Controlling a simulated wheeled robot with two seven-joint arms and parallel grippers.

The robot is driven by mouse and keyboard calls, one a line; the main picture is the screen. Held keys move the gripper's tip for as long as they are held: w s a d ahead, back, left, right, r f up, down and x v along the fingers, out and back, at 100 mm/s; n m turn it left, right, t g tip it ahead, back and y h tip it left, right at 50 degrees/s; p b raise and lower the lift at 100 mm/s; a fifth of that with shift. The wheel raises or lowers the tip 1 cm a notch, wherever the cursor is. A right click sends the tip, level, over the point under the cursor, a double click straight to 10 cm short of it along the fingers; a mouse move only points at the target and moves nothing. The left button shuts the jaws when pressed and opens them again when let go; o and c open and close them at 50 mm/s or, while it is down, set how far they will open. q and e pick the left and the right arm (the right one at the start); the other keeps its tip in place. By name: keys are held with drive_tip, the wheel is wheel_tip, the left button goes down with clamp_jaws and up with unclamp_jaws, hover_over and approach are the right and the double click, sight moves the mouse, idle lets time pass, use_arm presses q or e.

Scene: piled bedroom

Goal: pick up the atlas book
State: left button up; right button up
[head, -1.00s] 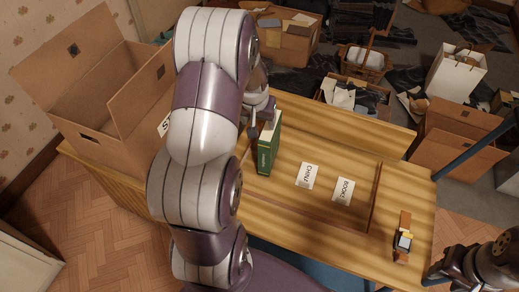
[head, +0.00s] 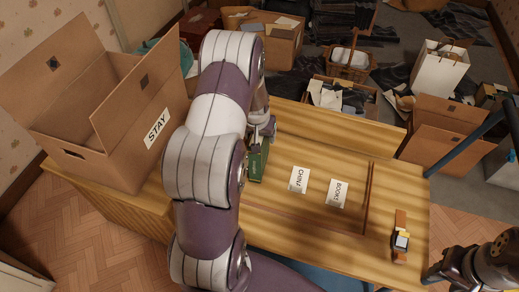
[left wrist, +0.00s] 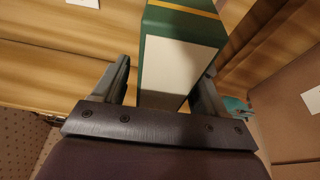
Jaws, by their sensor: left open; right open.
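A green book with pale pages, which I take to be the atlas book (head: 259,163), stands on the wooden table, partly hidden by my left arm. Its cover lettering is too small to read. My left gripper (head: 264,127) is at the book's far, upper end. In the left wrist view the book (left wrist: 178,62) lies between the two spread fingers of my left gripper (left wrist: 165,85). A gap shows beside the left finger; the right finger is close to the book, and contact is unclear. My right gripper (head: 436,274) is at the lower right, away from the book, partly cut off.
The table (head: 330,150) bears two white labels (head: 299,180), a thin brown strip (head: 368,198) and a watch-like item (head: 401,240). A large open carton marked STAY (head: 140,118) stands left of my left arm. Cartons and a white bag (head: 436,68) crowd the floor behind.

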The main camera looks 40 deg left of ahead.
use_arm(q)
drive_tip(key=shift+f, duration=0.25)
drive_tip(key=shift+c, duration=0.3)
clamp_jaws()
